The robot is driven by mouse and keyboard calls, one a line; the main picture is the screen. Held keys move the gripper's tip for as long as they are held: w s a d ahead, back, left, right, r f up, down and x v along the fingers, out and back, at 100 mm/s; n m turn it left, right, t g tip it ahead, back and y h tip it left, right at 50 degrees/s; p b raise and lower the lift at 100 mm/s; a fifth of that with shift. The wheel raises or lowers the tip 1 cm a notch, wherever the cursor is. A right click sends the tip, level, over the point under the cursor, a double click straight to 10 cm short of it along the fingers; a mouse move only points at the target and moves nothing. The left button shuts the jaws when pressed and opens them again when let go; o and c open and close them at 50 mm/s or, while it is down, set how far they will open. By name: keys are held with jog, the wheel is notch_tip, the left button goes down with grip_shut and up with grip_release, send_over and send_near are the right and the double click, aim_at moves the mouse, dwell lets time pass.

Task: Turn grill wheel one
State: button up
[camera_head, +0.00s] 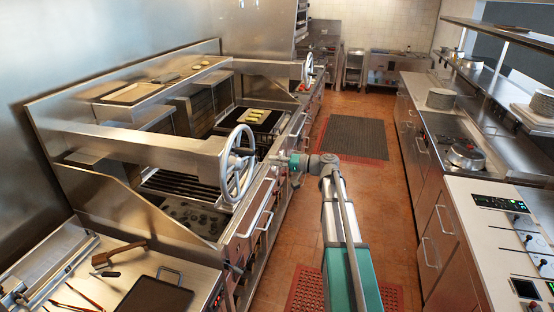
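A large spoked metal grill wheel (238,165) stands upright on the front end of the nearer grill's crossbeam. A second, smaller-looking wheel (309,65) shows farther back on the same line of grills. The labels do not show, so I cannot tell by number which wheel is which. My arm reaches up from the bottom of the view and bends left. My gripper (275,159) is at its end, just right of the nearer wheel's rim. A small gap seems to lie between them. The fingers are too small to tell whether they are open or shut.
A counter at lower left holds a dark tray (156,299), a wooden-handled tool (120,251) and tongs. Grill front handles (262,211) stick out below the wheel. The tiled aisle with a dark mat (353,138) is free.

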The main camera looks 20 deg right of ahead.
jog(key=s+a+f+g+b, duration=0.1)
jog(key=a+f, duration=0.1)
jog(key=f, duration=0.1)
jog(key=s+a+f+g+h+b, duration=0.1)
jog(key=s+a+f+b, duration=0.1)
jog(key=f, duration=0.2)
jog(key=s+a+f+n+g+b, duration=0.1)
jog(key=a+f+b, duration=0.1)
jog(key=a+f, duration=0.1)
jog(key=shift+s+a+f+h, duration=0.1)
jog(key=shift+s+f+h, duration=0.3)
jog(key=shift+f, duration=0.3)
grip_shut()
jog(key=s+a+f+g+h+b, duration=0.1)
jog(key=s+f+h+b, duration=0.3)
jog(key=f, duration=0.6)
jog(key=s+a+f+n+g+h+b, duration=0.1)
jog(key=s+a+f+g+h+b, duration=0.1)
jog(key=s+f+b, duration=0.6)
jog(key=s+a+f+g+h+b, duration=0.2)
jog(key=s+f+g+h+b, duration=0.2)
jog(key=s+f, duration=0.5)
notch_tip(320, 180, down, 4)
jog(key=h+b, duration=0.2)
jog(key=b, duration=0.1)
jog(key=shift+s+a, duration=0.25)
jog(key=shift+s, duration=0.15)
jog(key=shift+a+r, duration=0.1)
jog(key=shift+a, duration=0.05)
